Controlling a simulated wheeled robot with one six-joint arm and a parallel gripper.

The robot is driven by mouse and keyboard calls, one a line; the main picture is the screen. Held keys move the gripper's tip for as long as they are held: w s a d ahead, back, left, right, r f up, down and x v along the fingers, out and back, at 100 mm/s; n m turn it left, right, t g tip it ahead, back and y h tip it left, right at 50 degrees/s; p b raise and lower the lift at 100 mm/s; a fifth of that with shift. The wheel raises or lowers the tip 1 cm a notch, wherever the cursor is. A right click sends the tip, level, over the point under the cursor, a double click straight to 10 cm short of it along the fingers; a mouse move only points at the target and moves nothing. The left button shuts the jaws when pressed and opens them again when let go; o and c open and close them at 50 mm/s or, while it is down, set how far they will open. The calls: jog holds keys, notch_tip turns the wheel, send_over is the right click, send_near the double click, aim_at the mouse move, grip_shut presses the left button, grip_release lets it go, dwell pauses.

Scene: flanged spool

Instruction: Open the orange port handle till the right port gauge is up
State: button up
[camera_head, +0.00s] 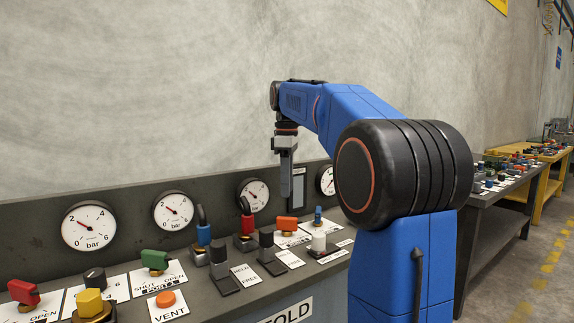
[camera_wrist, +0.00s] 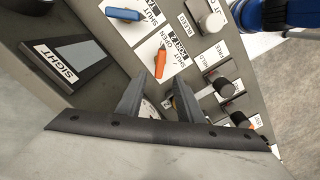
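The orange port handle (camera_head: 287,223) sits on a white label plate on the panel's top. In the wrist view the orange handle (camera_wrist: 160,63) lies just beyond the fingertips, beside printed "SHUT" and "OPEN". My gripper (camera_head: 287,188) hangs fingers down above and behind the handle, apart from it. In the wrist view my gripper (camera_wrist: 161,88) has its two fingers apart with no object held. A round gauge (camera_head: 253,195) stands on the back board left of my gripper, its needle toward the upper left. Another gauge (camera_head: 326,180) on the right is partly covered by my arm.
A black knob (camera_head: 267,240) and white knob (camera_head: 318,243) stand in front. The sight window (camera_head: 299,185) is behind my gripper. The air above the panel is free.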

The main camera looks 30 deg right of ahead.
notch_tip(320, 180, up, 6)
jog(key=shift+r, duration=0.2)
dwell(0.6)
